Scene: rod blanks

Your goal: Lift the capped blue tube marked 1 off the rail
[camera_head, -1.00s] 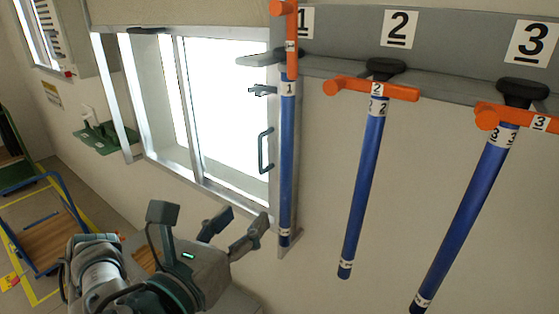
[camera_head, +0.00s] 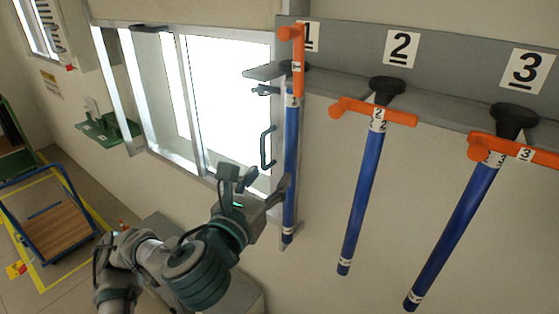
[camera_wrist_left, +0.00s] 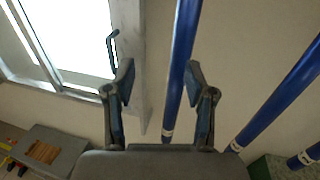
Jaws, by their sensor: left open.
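The blue tube marked 1 (camera_head: 290,150) hangs upright from the grey rail (camera_head: 345,45), with an orange T-shaped cap (camera_head: 297,62) at its top. My left gripper (camera_head: 281,189) is at the lower half of this tube, one finger overlapping its edge in the head view. In the left wrist view the open left gripper (camera_wrist_left: 163,82) has its fingers apart, and the tube (camera_wrist_left: 183,50) passes through the space between them. I cannot tell how deep the tube sits between the fingers. The right gripper is not in view.
Tube 2 (camera_head: 362,195) and tube 3 (camera_head: 455,235), also orange-capped, hang to the right on dark holders. A bright window with a handle (camera_head: 267,147) is directly left of tube 1. A blue cart (camera_head: 48,220) stands on the floor at left.

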